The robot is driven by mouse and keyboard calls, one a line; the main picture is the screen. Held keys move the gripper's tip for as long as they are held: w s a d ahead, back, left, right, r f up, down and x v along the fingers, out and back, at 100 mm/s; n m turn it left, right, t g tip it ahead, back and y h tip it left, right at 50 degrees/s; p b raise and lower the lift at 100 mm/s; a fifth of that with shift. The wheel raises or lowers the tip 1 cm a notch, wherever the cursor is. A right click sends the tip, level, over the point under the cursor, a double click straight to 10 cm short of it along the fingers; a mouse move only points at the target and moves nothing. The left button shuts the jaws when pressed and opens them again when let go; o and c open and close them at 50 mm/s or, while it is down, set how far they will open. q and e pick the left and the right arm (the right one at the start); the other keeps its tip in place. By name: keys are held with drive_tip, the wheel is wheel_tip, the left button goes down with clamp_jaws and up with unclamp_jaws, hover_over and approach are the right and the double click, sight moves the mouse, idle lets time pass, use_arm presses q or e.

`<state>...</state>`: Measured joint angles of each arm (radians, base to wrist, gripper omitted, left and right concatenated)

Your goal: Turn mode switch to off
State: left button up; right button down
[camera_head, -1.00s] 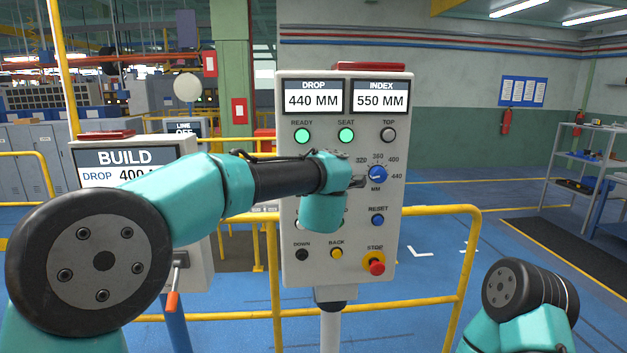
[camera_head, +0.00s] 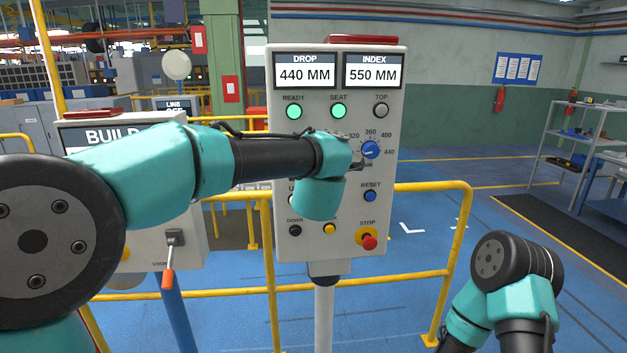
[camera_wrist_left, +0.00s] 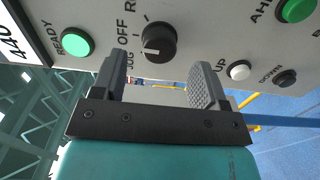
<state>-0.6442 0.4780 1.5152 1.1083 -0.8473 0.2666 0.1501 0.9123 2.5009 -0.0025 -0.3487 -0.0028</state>
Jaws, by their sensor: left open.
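The mode switch (camera_wrist_left: 158,43) is a black round knob with a white line, on the pale control panel (camera_head: 340,265). In the left wrist view its line points toward the JOG label; OFF and a partly cut-off label starting with R stand around it. My left gripper (camera_wrist_left: 160,75) is open, its two fingers apart on either side below the knob, with nothing visible between them. I cannot tell how far the fingertips are from the panel. In the head view my left arm hides the switch. My right gripper is out of view; only part of that arm shows.
A green READY light (camera_wrist_left: 77,43), a white UP button (camera_wrist_left: 239,71) and a dark DOWN button (camera_wrist_left: 284,78) lie near the switch. A blue dial (camera_head: 370,150) and red STOP button (camera_head: 369,241) are on the panel. A yellow rail (camera_head: 440,187) runs around it.

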use_arm(q)
drive_tip(key=s+d, duration=0.1)
drive_tip(key=s, duration=1.1)
drive_tip(key=shift+s, duration=0.35)
drive_tip(key=shift+d, duration=0.1)
drive_tip(key=w+a+f+m+g+h, duration=0.15)
drive_tip(key=a+f+m, duration=0.25)
drive_tip(key=f, duration=0.9)
drive_tip(key=w+a+f+m+g+h, duration=0.1)
drive_tip(key=w+a+f+m+g, duration=0.25)
drive_tip(key=f, duration=0.95)
drive_tip(key=a+f+m+g+h, duration=0.15)
drive_tip(key=a+f+m, duration=0.35)
drive_tip(key=f, duration=0.7)
drive_tip(key=s+a+f+m+g, duration=0.1)
drive_tip(key=s+a+f+g, duration=0.3)
drive_tip(key=f, duration=0.4)
drive_tip(key=s+a+f+m+g, duration=0.1)
drive_tip(key=s+a+f, duration=0.2)
drive_tip(key=s+f, duration=0.4)
drive_tip(key=s+a+f+m+g+h, duration=0.1)
drive_tip(key=s+a+f+g, duration=0.1)
drive_tip(key=s+f, duration=0.3)
drive_tip(key=s+a+f+m+g, duration=0.2)
drive_tip(key=s+f, duration=0.3)
drive_tip(key=s, duration=0.4)
drive_tip(key=shift+f+g+h, duration=0.3)
drive_tip(key=shift+g+h, duration=0.1)
drive_tip(key=shift+g, duration=0.45)
drive_tip(key=shift+w, duration=0.1)
